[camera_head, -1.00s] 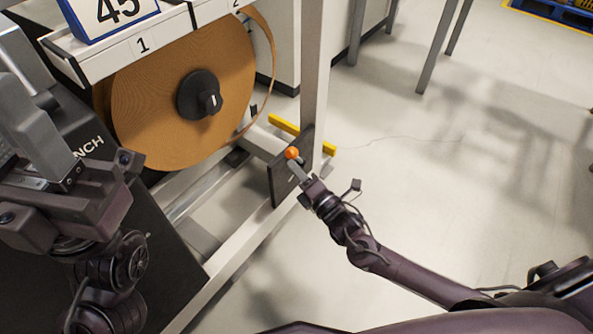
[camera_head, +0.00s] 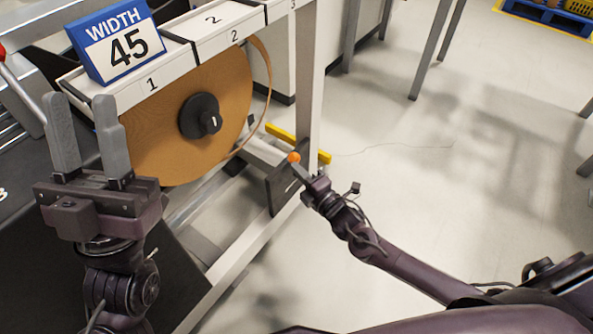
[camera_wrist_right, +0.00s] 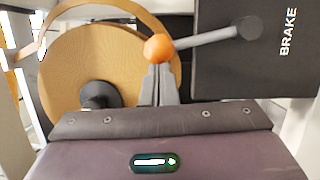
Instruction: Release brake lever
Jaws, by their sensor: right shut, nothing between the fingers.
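The brake lever is a grey rod with an orange knob (camera_head: 294,157). In the right wrist view the knob (camera_wrist_right: 158,48) is at the left end of the rod, whose pivot is on a dark plate (camera_wrist_right: 225,75) marked BRAKE. That plate (camera_head: 280,190) is on the frame's lower side in the head view. My right gripper (camera_head: 303,171) is shut and empty. Its fingertips (camera_wrist_right: 160,68) are right at the knob; whether they touch it I cannot tell. My left gripper (camera_head: 82,102) is open and empty, pointing up at the left, far from the lever.
A brown edge-band roll (camera_head: 165,125) with a black hub hangs behind the lever. Above it are numbered bins and a blue WIDTH 45 sign (camera_head: 115,45). A metal post (camera_head: 308,80) rises by the brake plate. The floor on the right (camera_head: 450,200) is clear.

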